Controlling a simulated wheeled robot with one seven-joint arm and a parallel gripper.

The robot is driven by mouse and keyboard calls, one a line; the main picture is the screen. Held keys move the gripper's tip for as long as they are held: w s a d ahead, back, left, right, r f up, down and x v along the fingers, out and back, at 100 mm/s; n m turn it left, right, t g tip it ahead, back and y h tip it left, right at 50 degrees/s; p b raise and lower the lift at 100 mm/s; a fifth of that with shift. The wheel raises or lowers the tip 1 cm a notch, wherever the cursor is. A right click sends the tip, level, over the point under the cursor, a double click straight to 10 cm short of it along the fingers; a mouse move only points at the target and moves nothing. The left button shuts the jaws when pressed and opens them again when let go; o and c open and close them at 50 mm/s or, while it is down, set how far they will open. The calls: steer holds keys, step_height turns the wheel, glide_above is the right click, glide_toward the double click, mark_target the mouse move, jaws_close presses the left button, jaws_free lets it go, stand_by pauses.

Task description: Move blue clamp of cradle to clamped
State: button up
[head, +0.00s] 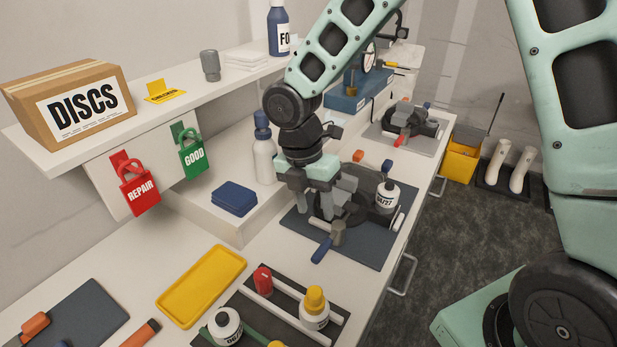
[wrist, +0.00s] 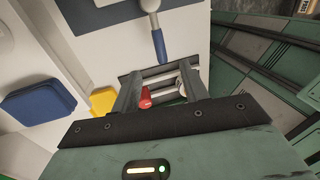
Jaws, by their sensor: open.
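The near cradle is a dark round fixture on a dark mat (head: 372,248) on the bench, partly hidden by my gripper. A clamp with a blue handle (head: 322,250) and a grey body (head: 338,232) stands at its front; the handle points down toward the front left. The blue handle (wrist: 158,45) also shows in the wrist view, beyond the fingertips. My gripper (head: 314,211) points down just above and behind this clamp, its grey fingers apart. In the wrist view, my gripper (wrist: 158,74) is open with nothing held. Contact with the cradle cannot be told.
A white bottle (head: 386,196) stands at the cradle's right. Another fixture (head: 408,122) with red and blue handles sits farther back. A shelf (head: 150,125) with hanging padlocks is at left.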

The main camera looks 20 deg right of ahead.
step_height(320, 180, up, 7)
steer(key=w, duration=0.1)
steer(key=shift+a+f, duration=0.15)
steer(key=shift+a, duration=0.25)
